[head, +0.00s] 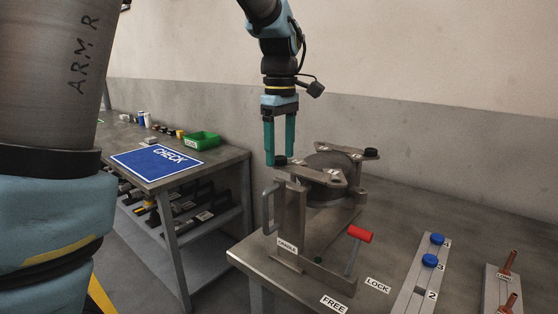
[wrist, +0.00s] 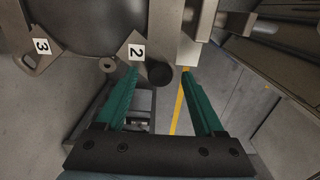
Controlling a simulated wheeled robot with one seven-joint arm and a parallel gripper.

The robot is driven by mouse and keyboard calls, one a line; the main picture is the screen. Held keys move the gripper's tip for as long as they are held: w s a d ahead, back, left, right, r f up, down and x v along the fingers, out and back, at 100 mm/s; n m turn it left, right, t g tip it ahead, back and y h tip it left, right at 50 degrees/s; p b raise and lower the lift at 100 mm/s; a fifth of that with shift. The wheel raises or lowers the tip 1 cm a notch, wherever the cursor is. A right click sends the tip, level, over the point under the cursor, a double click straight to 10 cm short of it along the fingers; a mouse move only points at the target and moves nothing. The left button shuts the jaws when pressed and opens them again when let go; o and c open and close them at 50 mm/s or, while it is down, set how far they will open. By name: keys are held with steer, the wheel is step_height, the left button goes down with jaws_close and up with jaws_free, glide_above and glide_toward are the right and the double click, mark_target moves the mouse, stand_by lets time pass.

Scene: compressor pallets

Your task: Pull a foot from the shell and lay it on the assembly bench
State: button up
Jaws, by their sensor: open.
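The dark round shell (head: 330,163) sits in a grey metal cradle (head: 300,250) on a bench; it also shows in the wrist view (wrist: 85,15). Metal mounting arms reach out from it, with tags 2 (wrist: 136,52) and 3 (wrist: 41,46) in the wrist view. A black foot (head: 281,160) is at the left arm's end and another black foot (head: 371,152) at the right. My gripper (head: 281,160) points down, open, over the left foot. In the wrist view this foot (wrist: 160,74) lies between the fingertips, by tag 2. Finger contact cannot be told.
A red-handled lever (head: 360,234) is on the cradle, near LOCK and FREE labels. A rack with blue caps (head: 430,261) and a holder with copper-coloured rods (head: 510,262) stand right. The left bench has a blue CHECK mat (head: 157,161) and green bin (head: 201,141).

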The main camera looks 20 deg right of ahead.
mark_target(280, 157)
steer(key=shift+c, duration=0.2)
jaws_close()
stand_by(0.6)
stand_by(0.6)
steer(key=shift+r, duration=0.1)
steer(key=shift+r+p, duration=2.95)
steer(key=shift+p, duration=0.15)
steer(key=shift+f, duration=0.1)
